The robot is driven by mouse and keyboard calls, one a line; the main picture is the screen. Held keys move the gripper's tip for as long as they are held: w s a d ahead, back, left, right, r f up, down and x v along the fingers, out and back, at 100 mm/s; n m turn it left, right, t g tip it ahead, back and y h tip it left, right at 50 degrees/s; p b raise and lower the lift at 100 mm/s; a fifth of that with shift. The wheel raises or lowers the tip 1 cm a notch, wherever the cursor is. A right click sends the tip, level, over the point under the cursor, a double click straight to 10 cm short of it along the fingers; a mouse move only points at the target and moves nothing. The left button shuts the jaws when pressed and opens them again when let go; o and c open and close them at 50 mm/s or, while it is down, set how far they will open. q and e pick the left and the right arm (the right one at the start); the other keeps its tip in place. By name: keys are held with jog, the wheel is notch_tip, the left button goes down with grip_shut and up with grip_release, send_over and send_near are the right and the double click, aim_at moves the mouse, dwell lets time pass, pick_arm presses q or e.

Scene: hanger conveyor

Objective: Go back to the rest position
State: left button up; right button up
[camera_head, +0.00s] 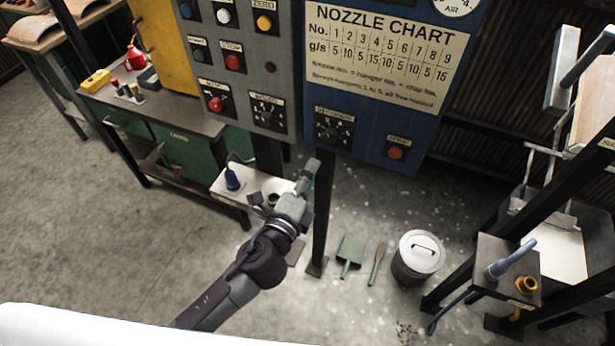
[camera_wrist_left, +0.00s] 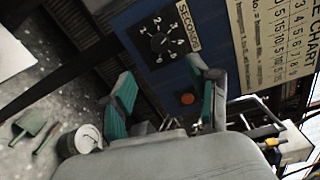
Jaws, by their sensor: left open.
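My left gripper (camera_head: 309,180) is below the control panels in the head view, its arm reaching up from the lower middle. In the left wrist view its two green-padded fingers (camera_wrist_left: 165,100) are spread apart with nothing between them. Beyond them are the blue panel (camera_wrist_left: 175,72), its black seconds dial (camera_wrist_left: 158,40) and an orange button (camera_wrist_left: 187,98). The gripper appears apart from the panel. My right gripper is in neither view.
A grey button panel (camera_head: 270,68) and blue nozzle chart panel (camera_head: 375,125) hang ahead on dark posts. A small white shelf (camera_head: 225,187) is beside the gripper. A lidded bin (camera_head: 418,258), dustpan (camera_head: 351,250) and brush (camera_head: 377,264) are on the floor. Open floor lies left.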

pick_arm(q)
jog(key=shift+s+a, duration=0.1)
jog(key=shift+s, duration=0.1)
dwell(0.4)
jog(key=s+a+f+n+g+y+b, duration=0.1)
jog(key=s+a+f+n+g, duration=0.25)
jog(key=f, duration=0.85)
jog(key=s+a+f+n+g+y+b, duration=0.2)
jog(key=a+f+n, duration=0.15)
jog(key=f, duration=0.95)
jog(key=s+a+f+n+g+y+b, duration=0.1)
jog(key=s+a+f+n+g, duration=0.2)
jog(key=f, duration=0.9)
jog(key=s+a+f+n+g+b, duration=0.1)
jog(key=s+a+f+n+g, duration=0.1)
jog(key=s+f, duration=0.5)
jog(key=s+a+f+n+g+y+b, duration=0.1)
jog(key=s+a+f+n, duration=0.3)
jog(key=s, duration=1.1)
jog(key=s+a+f+n+g+b, duration=0.1)
jog(key=s+a+f+n+g, duration=0.2)
jog(key=s+f, duration=0.8)
jog(key=shift+a+n+g, duration=0.3)
jog(key=shift+n+g, duration=0.25)
jog(key=shift+n, duration=0.55)
